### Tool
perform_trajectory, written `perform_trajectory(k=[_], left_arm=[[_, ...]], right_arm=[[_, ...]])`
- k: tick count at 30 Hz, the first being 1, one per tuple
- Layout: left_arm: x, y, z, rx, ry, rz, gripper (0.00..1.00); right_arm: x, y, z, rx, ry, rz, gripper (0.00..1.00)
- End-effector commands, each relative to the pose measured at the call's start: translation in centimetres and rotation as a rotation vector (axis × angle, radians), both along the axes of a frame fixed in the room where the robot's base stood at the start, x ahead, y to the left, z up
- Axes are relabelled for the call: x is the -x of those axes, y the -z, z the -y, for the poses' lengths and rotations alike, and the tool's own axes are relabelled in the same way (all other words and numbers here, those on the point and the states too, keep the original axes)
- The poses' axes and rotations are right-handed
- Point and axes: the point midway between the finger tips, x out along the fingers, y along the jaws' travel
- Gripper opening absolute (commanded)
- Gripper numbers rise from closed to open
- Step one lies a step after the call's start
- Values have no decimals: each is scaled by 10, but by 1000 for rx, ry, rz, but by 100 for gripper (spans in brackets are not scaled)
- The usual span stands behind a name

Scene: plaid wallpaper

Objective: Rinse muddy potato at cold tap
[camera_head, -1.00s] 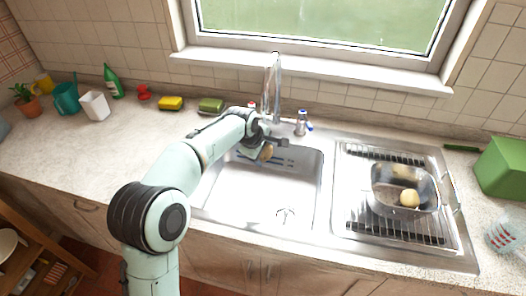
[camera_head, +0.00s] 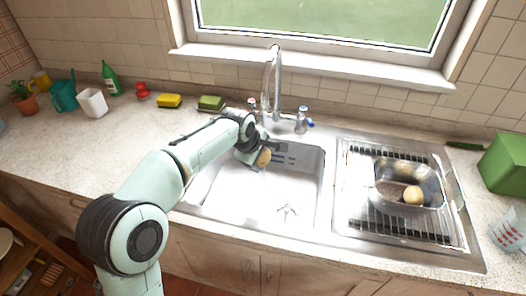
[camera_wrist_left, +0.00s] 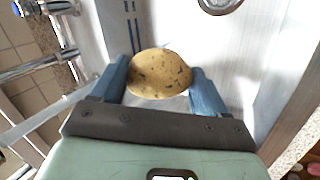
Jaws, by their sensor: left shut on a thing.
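My left gripper (camera_head: 253,156) is shut on a yellow-brown potato (camera_head: 263,158) and holds it over the back left part of the steel sink (camera_head: 285,185). In the left wrist view the potato (camera_wrist_left: 159,73) sits between the two blue fingers (camera_wrist_left: 158,88), with dark muddy specks on its skin. The chrome tap spout (camera_head: 267,80) rises behind the sink, close to the gripper. The blue-marked cold handle (camera_head: 303,122) stands right of the spout and the red-marked handle (camera_head: 252,104) left of it. I see no clear water stream. My right gripper is out of view.
A green box (camera_head: 505,163) and measuring jug (camera_head: 508,230) are farther right. Sponges (camera_head: 168,100) and a green bottle (camera_head: 110,78) stand along the back wall. The front left counter is clear.

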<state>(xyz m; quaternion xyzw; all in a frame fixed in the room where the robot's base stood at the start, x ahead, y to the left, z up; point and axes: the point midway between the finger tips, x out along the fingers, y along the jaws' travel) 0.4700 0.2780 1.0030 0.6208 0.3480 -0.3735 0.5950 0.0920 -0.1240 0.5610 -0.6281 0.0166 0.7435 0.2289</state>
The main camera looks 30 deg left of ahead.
Motion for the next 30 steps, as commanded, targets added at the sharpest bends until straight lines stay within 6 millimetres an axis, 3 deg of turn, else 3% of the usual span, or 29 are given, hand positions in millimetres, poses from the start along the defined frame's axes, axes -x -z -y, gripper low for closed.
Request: perform_trajectory(k=[16, 30], left_arm=[[42, 0, -1, 0, 1, 2, 40], [46, -1, -1, 0, 1, 2, 40]], right_arm=[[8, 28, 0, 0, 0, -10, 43], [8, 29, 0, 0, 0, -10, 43]])
